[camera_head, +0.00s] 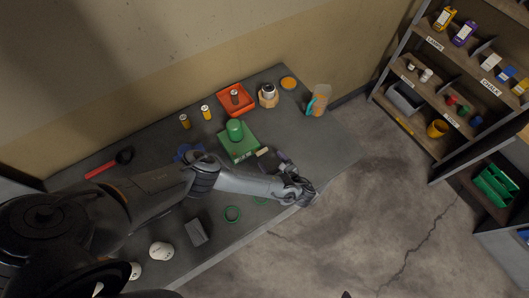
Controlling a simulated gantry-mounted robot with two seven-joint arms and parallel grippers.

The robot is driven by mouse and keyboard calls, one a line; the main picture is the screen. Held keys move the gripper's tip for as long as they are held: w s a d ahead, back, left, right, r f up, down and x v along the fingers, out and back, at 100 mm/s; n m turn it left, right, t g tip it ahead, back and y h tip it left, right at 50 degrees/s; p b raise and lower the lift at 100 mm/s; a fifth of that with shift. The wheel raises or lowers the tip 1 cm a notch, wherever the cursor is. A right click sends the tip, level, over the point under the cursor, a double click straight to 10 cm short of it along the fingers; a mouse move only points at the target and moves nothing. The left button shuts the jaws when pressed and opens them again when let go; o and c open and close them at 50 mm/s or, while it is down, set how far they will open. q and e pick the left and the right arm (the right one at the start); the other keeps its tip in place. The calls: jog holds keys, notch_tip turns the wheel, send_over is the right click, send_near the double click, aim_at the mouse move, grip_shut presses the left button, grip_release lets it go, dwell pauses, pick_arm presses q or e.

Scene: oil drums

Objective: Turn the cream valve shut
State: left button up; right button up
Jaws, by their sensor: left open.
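My left arm crosses the grey table from the left. Its gripper (304,191) is open at the table's front right edge, pointing toward the floor side. I cannot make out a cream valve for certain. A small cream block (262,152) lies on the table beside the green tray, behind my forearm. Whether anything lies between or under the fingers is hidden or too small to tell. My right gripper is not in view.
A shelf unit (440,85) stands right; cracked floor is clear between.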

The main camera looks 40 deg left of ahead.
aim_at(262, 151)
pick_arm(q)
jog(key=shift+x, duration=3.15)
jog(key=c, duration=1)
